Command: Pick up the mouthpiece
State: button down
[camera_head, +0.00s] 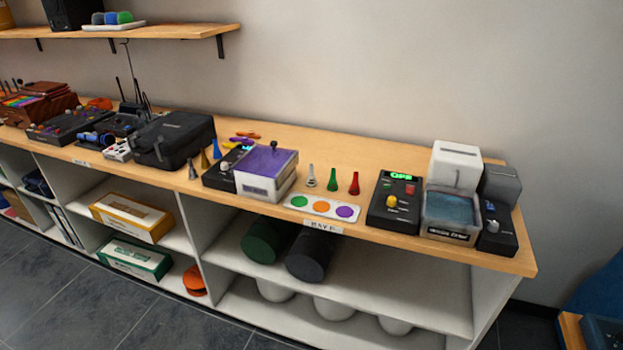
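Several small tapered pieces stand upright on the wooden counter, and they look like mouthpieces. A silver piece (311,176), a green piece (332,180) and a red piece (354,184) stand in a row behind a white card with coloured dots. I cannot tell which one the task names. My gripper is not in view.
A purple-topped box (266,170) stands between the two groups. A black device with a green display (394,202) and a clear bin (451,213) stand right of the red piece. The black case (172,139) is at left. The counter (345,148) is clear behind the right row.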

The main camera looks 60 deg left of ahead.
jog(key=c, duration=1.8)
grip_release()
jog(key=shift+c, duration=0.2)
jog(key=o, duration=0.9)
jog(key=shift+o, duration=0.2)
